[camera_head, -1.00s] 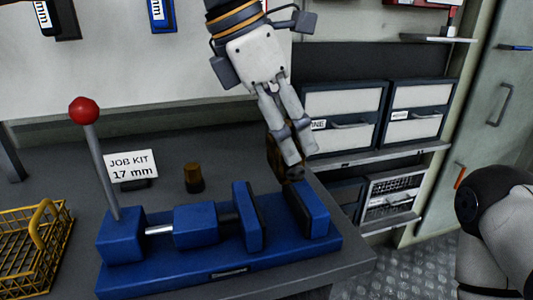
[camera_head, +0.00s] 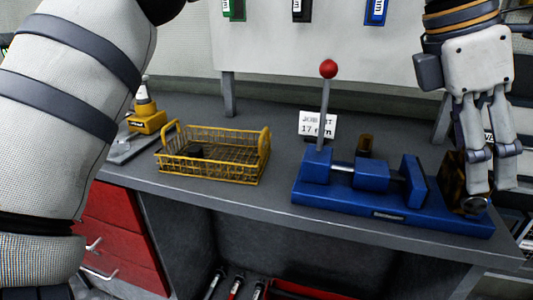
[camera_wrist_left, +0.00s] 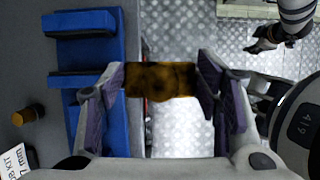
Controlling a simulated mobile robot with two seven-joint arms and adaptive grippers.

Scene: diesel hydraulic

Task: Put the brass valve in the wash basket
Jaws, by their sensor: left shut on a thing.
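My left gripper (camera_head: 490,190) is shut on the brass valve (camera_head: 453,180), a brown, mottled piece. In the left wrist view the valve (camera_wrist_left: 160,80) spans the space between the two fingers. The wash basket (camera_head: 262,168) is a yellow wire basket on the bench, left of the vise, with a small dark item inside. My right gripper (camera_wrist_left: 265,40) shows small and dark in the wrist view; its opening is unclear.
The vise's red-knobbed lever (camera_head: 328,70) stands upright between basket and valve. A small brass cylinder (camera_head: 365,145) and a job kit card (camera_head: 318,123) are behind the vise. A yellow-based item (camera_head: 146,122) stands left of the basket. Bare bench lies between basket and vise.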

